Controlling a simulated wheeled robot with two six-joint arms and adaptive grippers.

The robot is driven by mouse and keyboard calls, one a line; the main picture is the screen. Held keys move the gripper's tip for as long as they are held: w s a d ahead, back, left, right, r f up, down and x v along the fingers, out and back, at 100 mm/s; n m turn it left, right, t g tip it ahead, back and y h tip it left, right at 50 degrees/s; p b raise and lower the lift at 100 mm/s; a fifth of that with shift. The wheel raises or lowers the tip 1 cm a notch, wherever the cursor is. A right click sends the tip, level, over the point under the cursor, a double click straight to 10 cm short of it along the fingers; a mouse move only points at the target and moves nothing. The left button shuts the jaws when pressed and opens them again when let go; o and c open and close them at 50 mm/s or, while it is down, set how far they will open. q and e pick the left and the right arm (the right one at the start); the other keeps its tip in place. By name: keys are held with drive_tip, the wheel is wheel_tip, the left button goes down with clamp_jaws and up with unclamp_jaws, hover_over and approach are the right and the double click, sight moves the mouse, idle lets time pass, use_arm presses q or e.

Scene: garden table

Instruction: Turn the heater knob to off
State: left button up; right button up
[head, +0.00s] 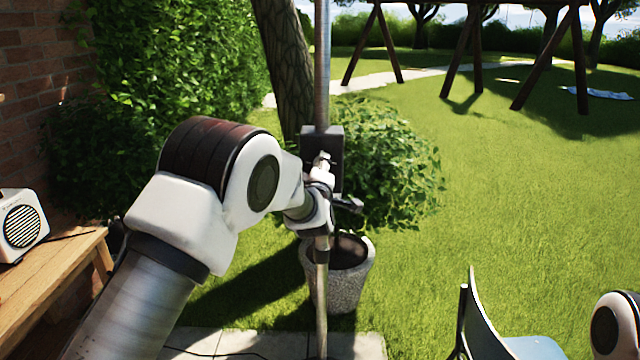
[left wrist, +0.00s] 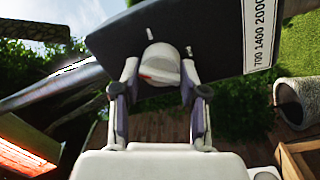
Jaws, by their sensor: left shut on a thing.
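The heater's dark control box (head: 336,145) sits on a vertical metal pole (head: 322,60) in the head view. In the left wrist view the box (left wrist: 200,40) fills the top, with a pale label (left wrist: 262,35) reading 700, 1400, 2000. A short white line is on the box above the knob. My left gripper (left wrist: 159,70) is shut on the knob, one finger on each side. In the head view my left gripper (head: 325,165) is at the box, partly hidden by its wrist. My right gripper is out of view.
A glowing orange panel (left wrist: 25,145) shows at lower left in the wrist view. A stone planter (head: 345,285) stands behind the pole. A wooden bench (head: 50,275) with a white speaker-like box (head: 20,225) is at left; a chair (head: 520,345) is at lower right.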

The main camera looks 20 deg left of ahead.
use_arm(q)
drive_tip(key=shift+f+n+y+b, duration=0.15)
drive_tip(key=shift+n+y+b, duration=0.05)
drive_tip(key=shift+n+b, duration=1.7)
drive_tip(key=shift+f+n+y+b, duration=0.15)
drive_tip(key=shift+n+y+b, duration=0.05)
drive_tip(key=shift+n+b, duration=1.7)
drive_tip(key=o, duration=1.1)
drive_tip(key=shift+r, duration=0.1)
drive_tip(key=v, duration=1.2)
